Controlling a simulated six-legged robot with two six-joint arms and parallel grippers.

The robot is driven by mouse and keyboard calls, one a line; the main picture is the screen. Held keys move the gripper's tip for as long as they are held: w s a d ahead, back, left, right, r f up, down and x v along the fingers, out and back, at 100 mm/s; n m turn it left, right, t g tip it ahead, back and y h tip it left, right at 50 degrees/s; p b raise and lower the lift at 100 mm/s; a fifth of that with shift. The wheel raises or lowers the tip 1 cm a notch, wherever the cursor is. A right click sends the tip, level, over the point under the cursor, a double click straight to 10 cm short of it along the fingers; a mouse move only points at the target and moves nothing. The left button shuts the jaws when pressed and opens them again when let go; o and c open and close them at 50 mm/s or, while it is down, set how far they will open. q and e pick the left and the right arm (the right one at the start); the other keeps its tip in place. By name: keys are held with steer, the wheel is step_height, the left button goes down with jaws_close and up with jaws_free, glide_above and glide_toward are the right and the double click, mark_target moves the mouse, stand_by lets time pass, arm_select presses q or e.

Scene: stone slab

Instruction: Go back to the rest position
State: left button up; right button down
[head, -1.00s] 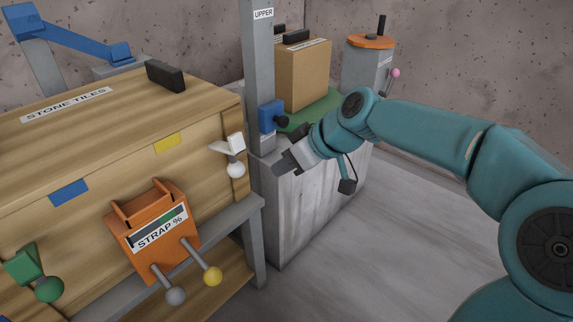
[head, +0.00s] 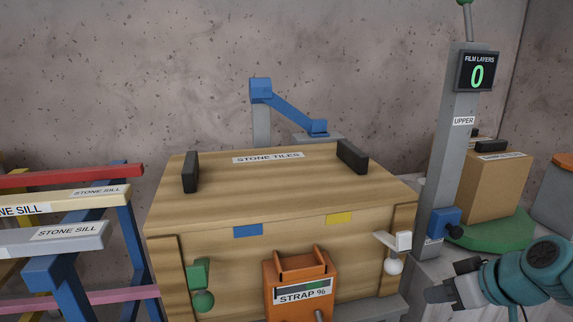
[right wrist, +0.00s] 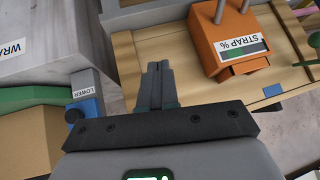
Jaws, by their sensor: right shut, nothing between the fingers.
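My right gripper (head: 438,294) is at the lower right of the head view, in front of the grey post and to the right of the wooden crate. In the right wrist view its fingers (right wrist: 158,68) are together with nothing between them. The crate (head: 290,195), labelled STONE TILES, stands in the middle of the head view. An orange strap device (head: 285,268) is on its front face. My left gripper does not show.
A grey post (head: 446,150) with a FILM LAYERS display reading 0 stands right of the crate. A cardboard box (head: 490,190) sits on a green turntable (head: 490,236) behind my right arm. A rack with stone sills (head: 70,238) stands at the left.

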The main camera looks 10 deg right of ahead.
steer(key=s+a+f+g+y, duration=0.15)
steer(key=a+f, duration=0.25)
steer(key=f, duration=0.4)
steer(key=s+a+f+n+g, duration=0.1)
steer(key=a+f+g, duration=0.25)
steer(key=f, duration=0.55)
steer(key=s+a+f+g, duration=0.2)
steer(key=a+f, duration=0.3)
steer(key=f, duration=0.3)
steer(key=s+a+f+m+g, duration=0.1)
steer(key=s+a+f+m, duration=0.1)
steer(key=s+a+f, duration=0.4)
steer(key=s+a+f+m, duration=0.2)
steer(key=s+f, duration=0.6)
steer(key=f, duration=0.2)
arm_select(q)
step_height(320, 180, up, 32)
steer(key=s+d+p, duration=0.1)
steer(key=p, duration=3.2)
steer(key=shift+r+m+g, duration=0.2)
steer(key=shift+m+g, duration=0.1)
arm_select(e)
step_height(320, 180, up, 33)
steer(key=w+m+t, duration=0.1)
steer(key=shift+w+a+h, duration=0.25)
steer(key=shift+a+h, duration=0.2)
